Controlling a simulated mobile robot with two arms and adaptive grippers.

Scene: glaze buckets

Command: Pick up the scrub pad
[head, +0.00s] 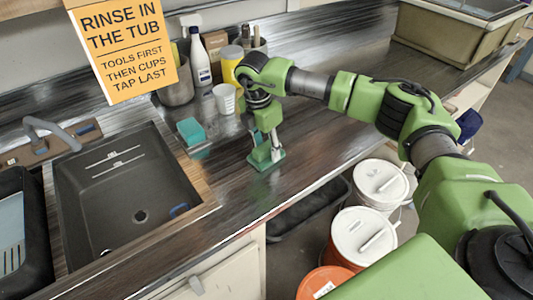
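The scrub pad (272,165) appears as a dark green flat piece on the dark counter, right of the sink. My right gripper (265,150) points down directly over it, with its fingers at the pad. The fingers and pad are similar greens and overlap, so I cannot tell whether the fingers are closed on it. My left gripper is not in view.
A teal sponge (191,131) stands beside the sink (125,195). A white cup (225,98), a spray bottle (200,58) and a yellow container (231,62) stand behind. Lidded buckets (362,236) stand on the floor below the counter's front edge.

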